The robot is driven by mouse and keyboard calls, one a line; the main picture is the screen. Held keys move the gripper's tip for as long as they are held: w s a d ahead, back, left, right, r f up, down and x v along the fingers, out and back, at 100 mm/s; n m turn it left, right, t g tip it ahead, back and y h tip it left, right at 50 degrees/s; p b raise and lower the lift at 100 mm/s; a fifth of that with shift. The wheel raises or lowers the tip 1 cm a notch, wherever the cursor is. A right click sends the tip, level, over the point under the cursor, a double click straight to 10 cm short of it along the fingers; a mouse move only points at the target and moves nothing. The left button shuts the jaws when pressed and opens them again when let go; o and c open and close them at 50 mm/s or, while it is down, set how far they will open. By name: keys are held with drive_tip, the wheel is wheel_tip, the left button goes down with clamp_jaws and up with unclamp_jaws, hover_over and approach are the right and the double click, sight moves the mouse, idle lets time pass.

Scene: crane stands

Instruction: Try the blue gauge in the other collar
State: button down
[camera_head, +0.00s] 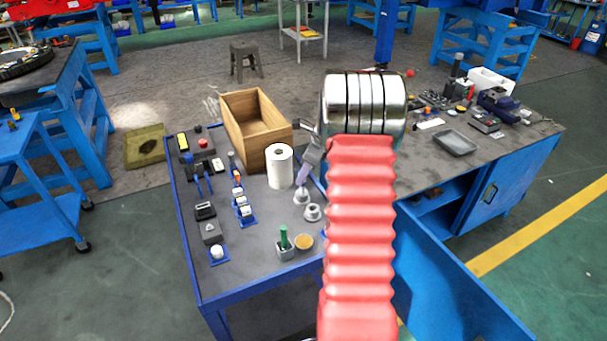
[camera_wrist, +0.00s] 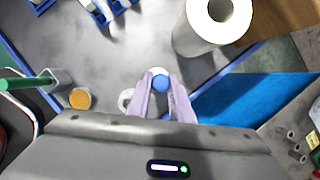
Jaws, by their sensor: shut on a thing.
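My gripper (camera_head: 303,178) has pale purple fingers, closed and pointing down over the table in the head view. In the wrist view my gripper (camera_wrist: 161,92) is shut on the blue gauge (camera_wrist: 161,82), whose round blue top shows between the fingertips. The gauge itself cannot be made out in the head view. One grey collar (camera_head: 302,197) is right under the fingertips. Another grey collar (camera_head: 313,213) stands just in front of it and looks empty; it partly shows left of the fingers in the wrist view (camera_wrist: 125,98). Whether the gauge is inside the collar below cannot be told.
A white paper roll (camera_head: 280,167) stands close left of my gripper, with an open wooden box (camera_head: 255,125) behind. A green-handled tool stands in a grey block (camera_head: 285,247), beside a round tan-topped piece (camera_head: 304,242). Blue-based fixtures (camera_head: 243,208) are further left.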

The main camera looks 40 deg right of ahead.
drive_tip(key=shift+s+r, duration=0.1)
drive_tip(key=shift+r, duration=0.35)
idle(0.8)
drive_tip(key=shift+f, duration=0.55)
idle(0.9)
drive_tip(key=shift+r, duration=0.15)
drive_tip(key=shift+r, duration=0.3)
drive_tip(key=shift+r, duration=0.15)
idle(0.4)
drive_tip(key=shift+r, duration=1.85)
